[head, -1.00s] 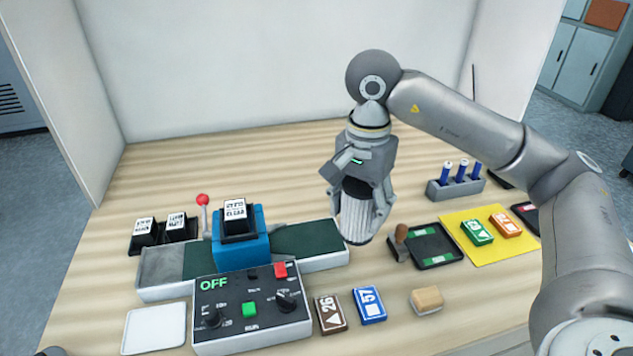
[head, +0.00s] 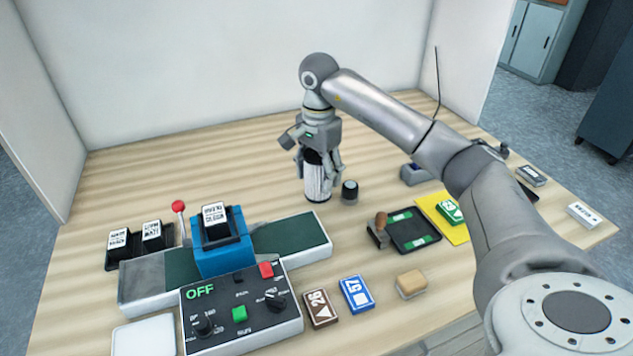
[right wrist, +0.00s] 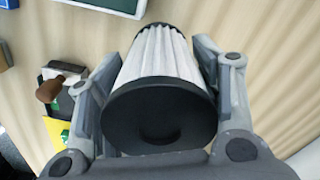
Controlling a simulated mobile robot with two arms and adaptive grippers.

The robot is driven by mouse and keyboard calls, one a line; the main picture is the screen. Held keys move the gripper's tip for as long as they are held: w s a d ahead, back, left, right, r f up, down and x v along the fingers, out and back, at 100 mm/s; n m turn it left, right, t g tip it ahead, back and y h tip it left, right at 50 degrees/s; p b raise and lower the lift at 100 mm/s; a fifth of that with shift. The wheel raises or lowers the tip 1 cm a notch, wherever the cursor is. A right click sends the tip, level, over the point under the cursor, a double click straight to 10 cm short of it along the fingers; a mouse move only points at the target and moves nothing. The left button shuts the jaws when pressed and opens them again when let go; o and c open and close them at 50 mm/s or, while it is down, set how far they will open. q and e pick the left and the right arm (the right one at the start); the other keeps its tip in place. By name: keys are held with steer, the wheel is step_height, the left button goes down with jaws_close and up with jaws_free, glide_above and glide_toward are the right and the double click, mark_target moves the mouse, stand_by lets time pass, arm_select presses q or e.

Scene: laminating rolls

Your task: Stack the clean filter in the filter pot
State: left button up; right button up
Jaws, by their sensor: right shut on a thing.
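My right gripper (head: 319,163) is shut on the filter, a pleated white cylinder with black end caps (head: 318,185). The filter is upright, with its lower end close to the table; I cannot tell whether it touches. In the right wrist view the filter (right wrist: 163,58) lies between the two fingers (right wrist: 160,100), its black cap towards the camera. A small dark cylinder with a grey lower part (head: 349,191) stands just right of the filter; I cannot tell whether it is the filter pot. No other pot shows clearly. My left gripper is out of view.
A blue laminating machine (head: 222,252) and control box (head: 241,308) reading OFF stand at the front left. A black tray (head: 414,238), wooden-handled tool (head: 379,226) and yellow mat (head: 433,208) lie to the right. The table behind the filter is clear.

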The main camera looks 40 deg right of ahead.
mark_target(317, 185)
steer(key=shift+w+d+f, duration=0.3)
steer(key=shift+w+f, duration=0.4)
steer(key=shift+f, duration=0.15)
step_height(317, 185, down, 3)
steer(key=shift+r+p, duration=0.1)
steer(key=shift+p, duration=0.7)
steer(key=shift+w+f, duration=0.1)
steer(key=shift+f, duration=0.15)
steer(key=shift+f, duration=0.15)
steer(key=o, duration=1.1)
